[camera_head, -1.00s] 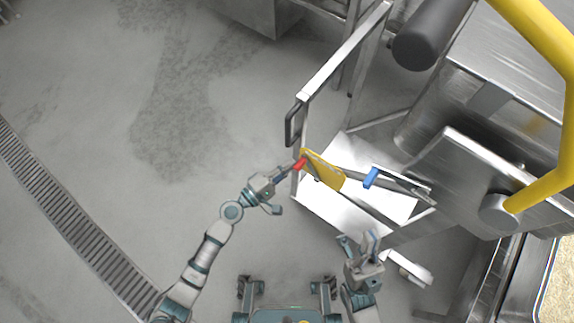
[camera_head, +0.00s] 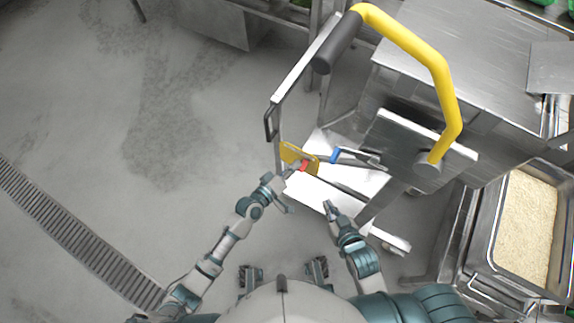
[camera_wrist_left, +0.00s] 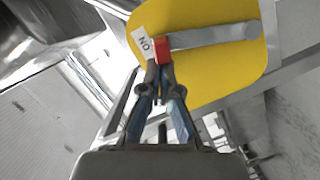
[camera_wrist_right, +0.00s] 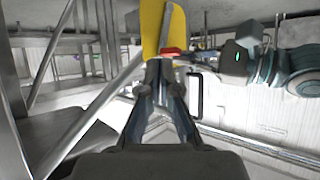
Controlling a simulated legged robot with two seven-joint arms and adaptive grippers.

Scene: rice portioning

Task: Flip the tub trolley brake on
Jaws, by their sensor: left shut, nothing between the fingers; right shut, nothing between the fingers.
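The brake plate (camera_head: 289,152) is yellow and stands at the near side of the trolley. It also shows in the left wrist view (camera_wrist_left: 215,75). Its grey lever (camera_wrist_left: 215,34) ends in a red tip (camera_wrist_left: 161,48), which lies beside a white label (camera_wrist_left: 143,42) lettered O and N. My left gripper (camera_head: 292,172) is shut and empty, its fingertips right at the red tip; contact is hard to tell. My right gripper (camera_head: 326,205) is shut and empty, lower and to the right, apart from the plate. The right wrist view shows the red tip (camera_wrist_right: 171,52) beyond its fingers.
A blue-tipped lever (camera_head: 336,155) is right of the plate. The trolley's frame (camera_head: 305,62), a yellow bar (camera_head: 420,52) with a dark grip (camera_head: 337,43), and a tub of rice-like grains (camera_head: 487,245) stand right. The floor at left is clear, with a drain grate (camera_head: 75,233).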

